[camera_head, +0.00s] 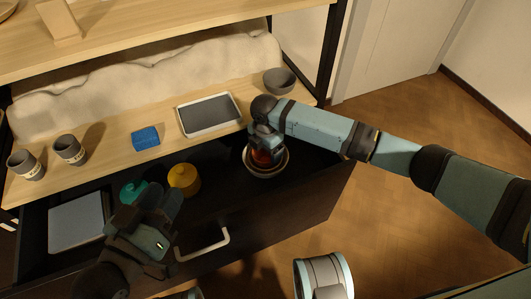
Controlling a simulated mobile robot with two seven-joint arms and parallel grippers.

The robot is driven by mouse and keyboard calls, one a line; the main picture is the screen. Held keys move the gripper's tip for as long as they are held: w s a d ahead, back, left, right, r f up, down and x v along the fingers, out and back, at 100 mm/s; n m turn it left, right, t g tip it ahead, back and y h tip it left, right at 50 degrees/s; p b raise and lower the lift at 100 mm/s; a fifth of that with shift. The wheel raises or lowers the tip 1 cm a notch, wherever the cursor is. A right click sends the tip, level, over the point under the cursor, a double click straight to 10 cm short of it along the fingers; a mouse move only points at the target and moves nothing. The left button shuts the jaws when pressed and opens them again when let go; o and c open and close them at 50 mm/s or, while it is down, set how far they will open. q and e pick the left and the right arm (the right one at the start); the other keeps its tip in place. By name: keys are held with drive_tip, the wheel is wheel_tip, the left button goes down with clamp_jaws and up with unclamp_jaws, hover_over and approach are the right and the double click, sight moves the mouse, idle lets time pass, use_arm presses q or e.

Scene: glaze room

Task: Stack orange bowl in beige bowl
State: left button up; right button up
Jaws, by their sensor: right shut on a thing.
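The orange bowl (261,158) shows as a small reddish-orange patch under my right gripper (264,152), which is shut on it. The beige bowl (268,174) is around and below it, in the open dark drawer at the right end. The orange bowl appears inside the beige bowl's rim; whether it rests on the bottom is hidden by the gripper. My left gripper (153,205) is over the left part of the drawer, apart from both bowls. Its fingertips are dark and unclear.
The open drawer (290,215) also holds a yellow pot (184,179), a teal pot (133,192) and a grey flat box (78,222). On the wooden top stand two cups (69,150), a blue sponge (146,137), a tray (209,114) and a grey bowl (280,80).

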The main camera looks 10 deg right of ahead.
sight(265, 160)
drive_tip(key=shift+f, duration=0.5)
use_arm(q)
drive_tip(key=shift+f, duration=0.25)
use_arm(e)
drive_tip(key=o, duration=0.7)
drive_tip(key=shift+o, duration=0.2)
drive_tip(key=shift+r, duration=0.15)
use_arm(q)
wheel_tip(265, 160, up, 8)
drive_tip(key=t+p, duration=0.3)
drive_tip(key=p, duration=0.2)
drive_tip(key=shift+a+n+p, duration=0.3)
drive_tip(key=shift+n, duration=0.1)
use_arm(e)
wheel_tip(265, 160, up, 12)
